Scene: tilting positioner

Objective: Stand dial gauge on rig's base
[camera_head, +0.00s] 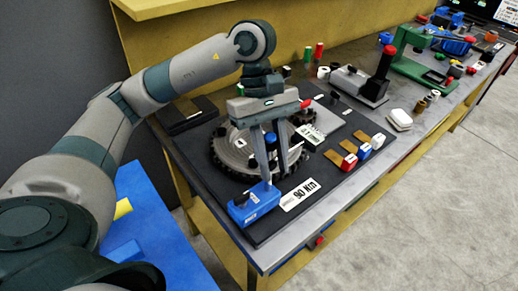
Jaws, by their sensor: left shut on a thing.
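My left gripper (268,181) comes down from above over the front of the tilting rig. Its fingers are closed at a blue block (252,206) with a dark knob and a pale label, which looks like the dial gauge's base; no dial face can be made out. The block is at the front left edge of the rig's dark base plate (275,222); I cannot tell whether it touches the plate. Behind the fingers is the rig's round toothed table (228,153), partly hidden by my gripper. My right gripper is not in view.
A white "90 Nm" label (299,194) lies right of the blue block. Red, white and blue small blocks (364,151) stand on the plate's right side. A black-handled grey fixture (375,85) and a green press (415,65) stand farther back. The bench's front right strip is clear.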

